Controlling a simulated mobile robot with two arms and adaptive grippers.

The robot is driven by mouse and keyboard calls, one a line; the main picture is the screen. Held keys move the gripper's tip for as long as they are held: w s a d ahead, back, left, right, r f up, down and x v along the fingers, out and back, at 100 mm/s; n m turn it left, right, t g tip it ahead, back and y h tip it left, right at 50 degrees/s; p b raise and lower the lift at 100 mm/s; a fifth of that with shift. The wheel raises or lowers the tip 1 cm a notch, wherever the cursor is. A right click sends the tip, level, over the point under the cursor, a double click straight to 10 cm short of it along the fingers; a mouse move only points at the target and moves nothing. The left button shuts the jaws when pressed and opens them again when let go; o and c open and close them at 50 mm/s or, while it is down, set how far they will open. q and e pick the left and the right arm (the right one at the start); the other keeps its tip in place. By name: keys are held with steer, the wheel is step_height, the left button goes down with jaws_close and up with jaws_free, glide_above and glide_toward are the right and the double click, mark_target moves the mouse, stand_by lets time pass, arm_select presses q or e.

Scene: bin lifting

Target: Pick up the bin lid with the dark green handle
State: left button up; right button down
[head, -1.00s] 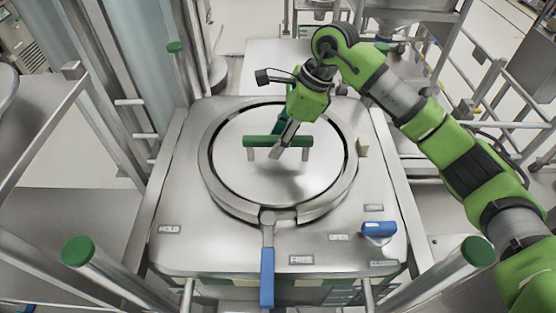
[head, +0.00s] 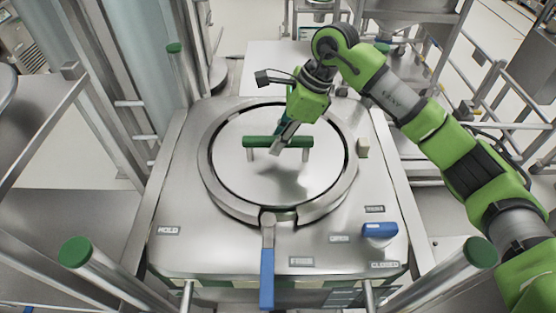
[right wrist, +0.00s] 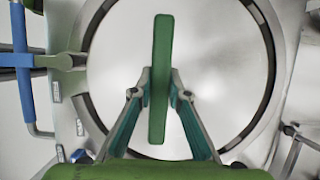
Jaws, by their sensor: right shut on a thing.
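The bin lid (head: 235,180) is a round, shiny metal disc inside a metal clamp ring (head: 207,180) on top of the bin unit. Its dark green bar handle (head: 262,141) stands on two short posts. In the right wrist view the handle (right wrist: 160,120) runs upright through the middle. My right gripper (head: 281,143) is shut on the handle near its middle, with one fingertip on each side in the right wrist view (right wrist: 160,76). I cannot tell whether the lid is clear of its seat. My left gripper is not in view.
A blue-handled lever (head: 267,275) sticks out from the ring's front. A blue knob (head: 379,230) sits on the right of the metal top. Green-capped posts (head: 76,251) and rails stand on both sides.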

steer(key=shift+w+a+r, duration=0.1)
steer(key=shift+w+r, duration=0.05)
steer(key=shift+r, duration=0.1)
steer(key=shift+r+p, duration=0.25)
steer(key=shift+p, duration=0.35)
steer(key=shift+w+r+b, duration=0.1)
steer(key=shift+r+b, duration=0.2)
steer(key=shift+b, duration=0.05)
step_height(320, 180, up, 2)
steer(key=shift+r+b, duration=0.2)
steer(key=shift+b, duration=0.35)
steer(key=s+r+b, duration=0.3)
steer(key=s+r, duration=0.2)
steer(key=s, duration=0.2)
steer(key=s+a+r+b, duration=0.1)
steer(key=s+r+b, duration=0.2)
steer(key=s, duration=0.4)
steer(key=shift+s+r, duration=0.15)
steer(key=shift+r, duration=0.75)
